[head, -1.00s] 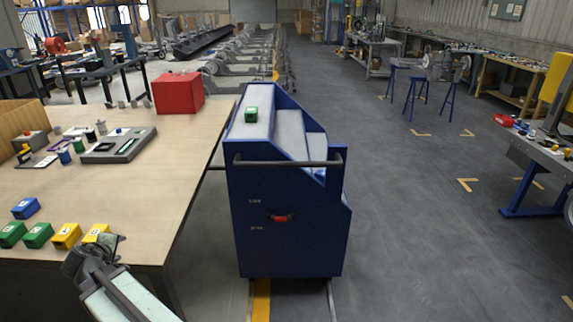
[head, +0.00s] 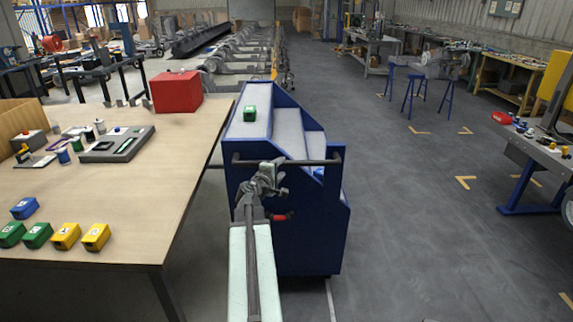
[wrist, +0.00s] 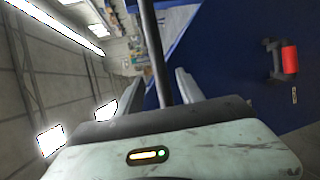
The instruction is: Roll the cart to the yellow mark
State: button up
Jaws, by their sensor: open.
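The blue cart (head: 310,235) stands upright on the floor at the right end of the wooden table, with a dark handle bar (head: 312,162) across its near side. A green box (head: 250,114) sits on its top. My gripper (head: 268,175) is open at the left part of the bar. In the wrist view, the bar (wrist: 153,35) runs between the open fingers of my gripper (wrist: 159,80), and a red latch (wrist: 290,60) shows on the cart's panel. Yellow corner marks (head: 466,182) lie on the floor at right; I cannot tell which mark is meant.
The wooden table (head: 120,190) fills the left, with a red box (head: 177,92) and several small coloured boxes on it. A workbench (head: 545,160) stands at the right edge, and blue stools (head: 413,95) stand farther back. The grey floor right of the cart is clear.

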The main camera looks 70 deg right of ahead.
aim_at(285, 165)
jog(key=d, duration=0.3)
jog(key=d+f+b, duration=0.1)
jog(key=d, duration=0.2)
jog(key=shift+f, duration=0.1)
grip_shut()
dwell(1.1)
